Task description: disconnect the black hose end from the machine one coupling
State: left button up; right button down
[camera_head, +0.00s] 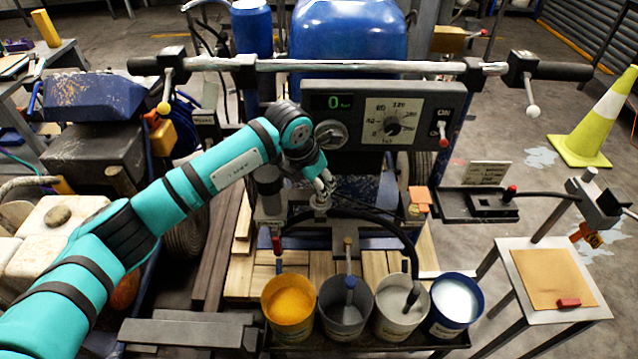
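A line-striping machine (458,105) stands ahead with its handlebar and control panel facing me. A black hose (398,228) arches from the machine's front center to the right, then bends down toward the buckets. My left arm reaches in from the lower left. My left gripper (324,184) points down at a metal fitting (320,203) near the hose's left end, below the panel. The gripper is small and partly covered by its own wrist, so its grip and any contact are unclear. I cannot tell whether this fitting is the machine one coupling. My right gripper is out of view.
Several buckets stand in front: yellow (288,311), grey (345,318), white (388,328) and blue-rimmed (457,303). A small table (590,305) is at the right, a cone (592,125) behind it. Another machine (90,150) crowds the left. Open floor shows at the right.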

pick_arm(q)
grip_shut()
jog(key=shift+w+r, duration=0.1)
jog(key=shift+r, duration=0.2)
jog(key=shift+r, duration=0.3)
jog(key=shift+r, duration=0.1)
jog(key=shift+r+p, duration=1)
jog(key=shift+r, duration=0.85)
